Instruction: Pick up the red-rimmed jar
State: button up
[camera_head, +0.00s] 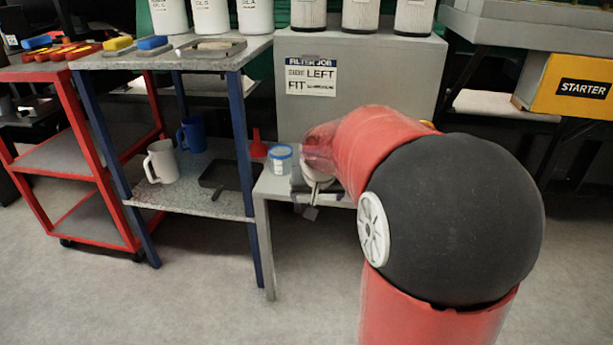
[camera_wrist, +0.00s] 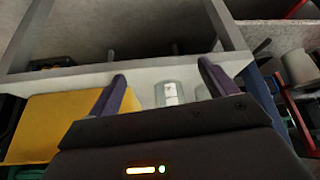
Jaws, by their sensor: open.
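No red-rimmed jar shows clearly in either view. In the head view a clear jar with a blue rim (camera_head: 280,160) stands on the small grey stand, left of my gripper (camera_head: 312,197). My arm hides the part of the stand to its right. In the wrist view a clear jar with a white label (camera_wrist: 168,94) appears between the fingers of my gripper (camera_wrist: 161,75), apart from both; its rim colour cannot be told. Another pale shape (camera_wrist: 201,92) is partly hidden by the right finger. My gripper is open and empty.
A red funnel (camera_head: 257,146) stands beside the blue-rimmed jar. A grey cabinet (camera_head: 395,85) rises behind the stand. A blue-legged table (camera_head: 200,185) with a white mug (camera_head: 161,162), a blue mug (camera_head: 191,135) and a dark tray is at left. A yellow starter box (camera_head: 545,85) is at right.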

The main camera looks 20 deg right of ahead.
jog(key=w+d, duration=0.1)
jog(key=w, duration=0.1)
jog(key=w+d, duration=0.1)
jog(key=w, duration=0.1)
jog(key=w+d, duration=0.1)
jog(key=w, duration=0.2)
jog(key=shift+f, duration=0.15)
jog(key=w, duration=0.1)
jog(key=w+d, duration=0.1)
jog(key=w, duration=0.1)
jog(key=w+d, duration=0.1)
jog(key=shift+w+f, duration=0.2)
jog(key=shift+f, duration=0.05)
jog(key=shift+w+f, duration=0.15)
jog(key=shift+f, duration=0.15)
jog(key=c, duration=1)
jog(key=shift+c, duration=0.2)
jog(key=shift+r, duration=0.2)
